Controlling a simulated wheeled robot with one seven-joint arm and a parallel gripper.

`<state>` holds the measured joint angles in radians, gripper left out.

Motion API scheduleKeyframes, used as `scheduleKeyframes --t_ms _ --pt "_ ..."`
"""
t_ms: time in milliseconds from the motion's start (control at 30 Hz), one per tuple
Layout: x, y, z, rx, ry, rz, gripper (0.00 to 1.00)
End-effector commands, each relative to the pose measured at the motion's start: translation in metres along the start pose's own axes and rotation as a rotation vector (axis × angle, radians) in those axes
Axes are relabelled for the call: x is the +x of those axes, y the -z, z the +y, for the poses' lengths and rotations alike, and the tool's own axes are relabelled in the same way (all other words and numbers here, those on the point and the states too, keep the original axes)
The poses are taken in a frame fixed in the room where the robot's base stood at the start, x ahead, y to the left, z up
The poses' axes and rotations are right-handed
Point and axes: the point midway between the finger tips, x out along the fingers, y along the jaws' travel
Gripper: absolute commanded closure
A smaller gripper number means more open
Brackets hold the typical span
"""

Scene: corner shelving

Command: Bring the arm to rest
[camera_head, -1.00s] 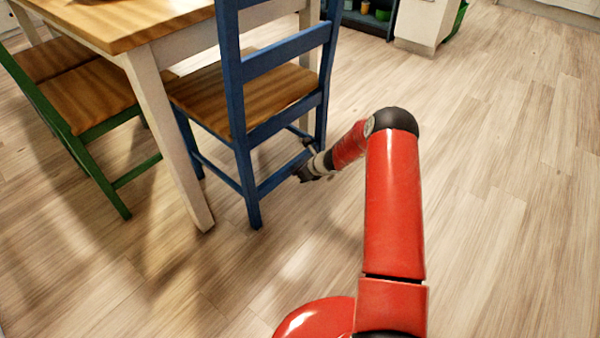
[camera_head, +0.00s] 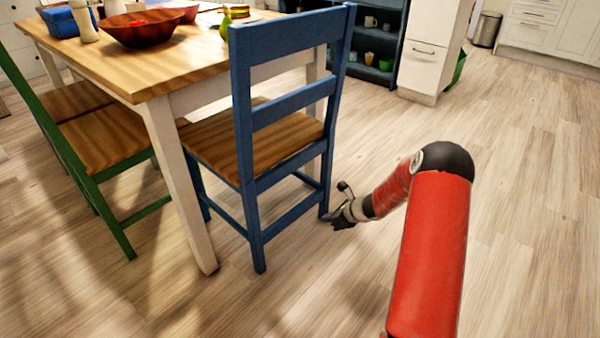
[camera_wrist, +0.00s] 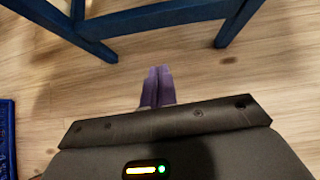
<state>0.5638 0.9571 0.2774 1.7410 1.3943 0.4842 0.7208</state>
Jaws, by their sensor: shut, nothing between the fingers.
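My red arm reaches forward from the lower right in the head view, bent at a black elbow. My gripper (camera_head: 338,221) is at its far end, low over the floor and close to the right legs of the blue chair (camera_head: 285,120). In the wrist view my gripper (camera_wrist: 158,72) shows as two purple fingertips pressed together, with bare wood floor beyond them. It is shut and empty. Blue chair legs and a rail (camera_wrist: 165,17) cross the top of the wrist view, apart from the fingertips.
A wooden table (camera_head: 150,78) with a red-brown bowl (camera_head: 147,30) stands at the left, with a green chair (camera_head: 95,185) beside it. Dark shelving (camera_head: 372,55) and white cabinets (camera_head: 436,40) are at the back. A blue patterned item (camera_wrist: 7,135) lies at the wrist view's left edge. Floor on the right is clear.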

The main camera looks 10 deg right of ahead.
Motion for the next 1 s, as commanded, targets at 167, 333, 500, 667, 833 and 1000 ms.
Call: scheduleKeyframes --t_ms 167,333,500,667,833,1000 --pt "-0.007 -0.01 0.003 -0.043 -0.005 0.002 1.0" --pt "-0.053 -0.067 0.029 -0.319 -0.039 0.017 1.0" --pt "-0.124 -0.132 0.081 -0.746 -0.1 0.056 1.0" --pt "-0.193 -0.171 0.135 -1.127 -0.155 0.108 1.0" --pt "-0.266 -0.191 0.191 -1.505 -0.211 0.178 1.0" --pt "-0.337 -0.191 0.24 -1.856 -0.263 0.27 1.0"
